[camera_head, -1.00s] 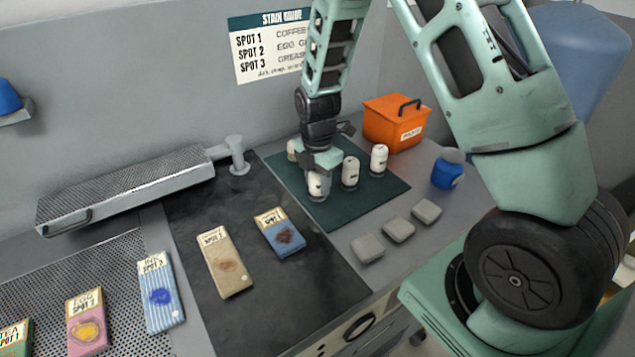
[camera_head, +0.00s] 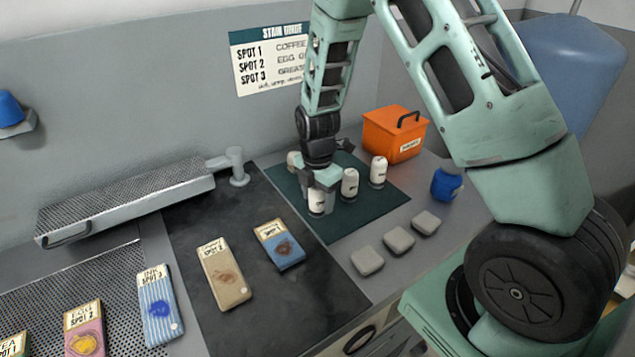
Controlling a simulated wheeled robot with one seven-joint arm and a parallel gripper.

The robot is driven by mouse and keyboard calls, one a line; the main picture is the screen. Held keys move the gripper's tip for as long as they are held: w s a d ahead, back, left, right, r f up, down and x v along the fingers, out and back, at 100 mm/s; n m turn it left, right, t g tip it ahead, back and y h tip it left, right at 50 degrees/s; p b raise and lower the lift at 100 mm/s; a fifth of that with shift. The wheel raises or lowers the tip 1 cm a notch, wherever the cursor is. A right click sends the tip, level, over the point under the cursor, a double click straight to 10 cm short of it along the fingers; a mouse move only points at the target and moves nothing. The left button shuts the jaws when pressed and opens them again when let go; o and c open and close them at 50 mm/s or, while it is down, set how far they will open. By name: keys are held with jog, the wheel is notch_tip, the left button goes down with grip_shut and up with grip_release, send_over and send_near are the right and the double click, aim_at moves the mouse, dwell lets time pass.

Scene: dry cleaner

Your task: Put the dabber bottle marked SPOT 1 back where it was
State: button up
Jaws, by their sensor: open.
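Several white dabber bottles stand upright on the dark green mat (camera_head: 375,212). One bottle (camera_head: 317,201) is at the mat's left front, directly under and between the fingers of my gripper (camera_head: 320,187). The gripper is open, with its fingers around the bottle's upper part. A second bottle (camera_head: 350,184) stands just to the right, and a third (camera_head: 378,171) further right. Another (camera_head: 293,160) is partly hidden behind my gripper. The bottle labels are too small to read, so I cannot tell which is SPOT 1.
An orange box (camera_head: 390,135) stands behind the mat and a blue jar (camera_head: 446,184) to its right. Grey pads (camera_head: 397,240) lie in front. Stained cloth swatches (camera_head: 222,273) lie on the black board at left. A stain guide (camera_head: 268,58) hangs on the wall.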

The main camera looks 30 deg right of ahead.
notch_tip(320, 180, up, 12)
jog(key=shift+f+b, duration=0.1)
jog(key=shift+b, duration=1.15)
jog(key=s+a+r+m, duration=0.2)
jog(key=s+a+m, duration=0.4)
jog(key=s+a, duration=0.3)
jog(key=s+a+r+m, duration=0.2)
jog(key=s+a+m, duration=0.4)
jog(key=s+a, duration=0.4)
jog(key=s, duration=0.6)
jog(key=shift+s+a+r+y, duration=0.2)
jog(key=shift+s+y, duration=0.1)
jog(key=shift+s, duration=0.1)
